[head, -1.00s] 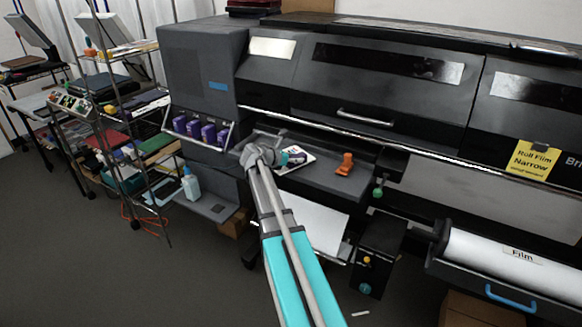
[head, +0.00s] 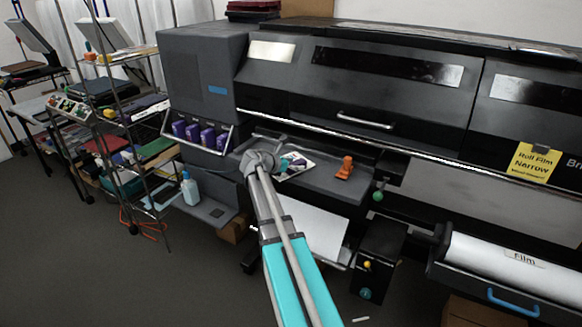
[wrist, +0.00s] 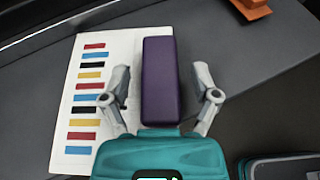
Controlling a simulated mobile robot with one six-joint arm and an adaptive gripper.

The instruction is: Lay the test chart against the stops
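The test chart (wrist: 92,98) is a white sheet with rows of red, blue, yellow and black bars. It lies flat on the grey shelf at the front of the printer, and part of it shows in the head view (head: 301,168). A purple block (wrist: 160,85) covers its right part; I cannot tell whether it is fixed to the chart. My gripper (wrist: 162,75) is open, with one finger on each side of the block and a gap to each. I cannot make out the stops clearly.
An orange object (head: 345,167) stands on the shelf (head: 325,183) right of the chart. Purple bottles (head: 200,133) stand in a rack to the left. A dark object (wrist: 285,167) shows at lower right in the wrist view. The shelf between chart and orange object is clear.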

